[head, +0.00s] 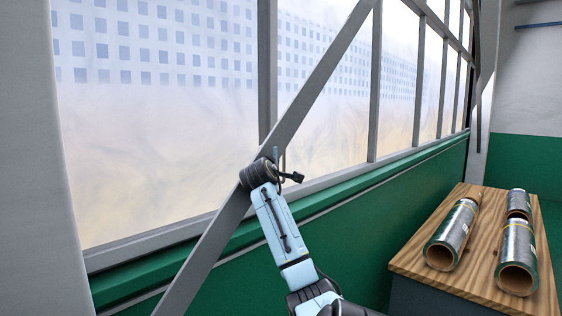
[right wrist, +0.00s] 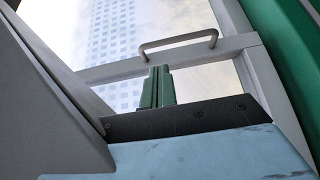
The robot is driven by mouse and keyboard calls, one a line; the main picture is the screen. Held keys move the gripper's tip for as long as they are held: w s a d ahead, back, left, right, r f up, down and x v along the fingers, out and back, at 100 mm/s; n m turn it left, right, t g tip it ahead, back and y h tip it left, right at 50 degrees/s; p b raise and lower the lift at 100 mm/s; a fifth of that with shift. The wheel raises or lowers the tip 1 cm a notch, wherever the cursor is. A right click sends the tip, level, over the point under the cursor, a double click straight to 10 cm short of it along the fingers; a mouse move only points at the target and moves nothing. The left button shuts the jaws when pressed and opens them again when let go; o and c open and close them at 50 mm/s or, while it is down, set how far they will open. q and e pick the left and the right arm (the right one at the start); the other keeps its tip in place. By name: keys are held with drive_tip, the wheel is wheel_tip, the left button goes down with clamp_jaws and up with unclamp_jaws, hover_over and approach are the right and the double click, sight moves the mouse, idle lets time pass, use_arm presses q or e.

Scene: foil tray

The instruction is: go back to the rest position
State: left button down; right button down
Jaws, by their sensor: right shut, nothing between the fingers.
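One of my arms, with a light blue link, comes in from the bottom of the head view and reaches up in front of the window. I take it to be the right arm. My left gripper is in neither view.
A wooden-topped table (head: 456,205) at the right bears a left foil roll (head: 455,232), a front right roll (head: 518,250) and a back right roll (head: 518,202). A grey diagonal beam (head: 320,82) crosses the window, close to my wrist in the picture. A green wall (head: 350,225) runs below the window.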

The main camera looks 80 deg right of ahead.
drive_tip(key=shift+a, duration=1.1)
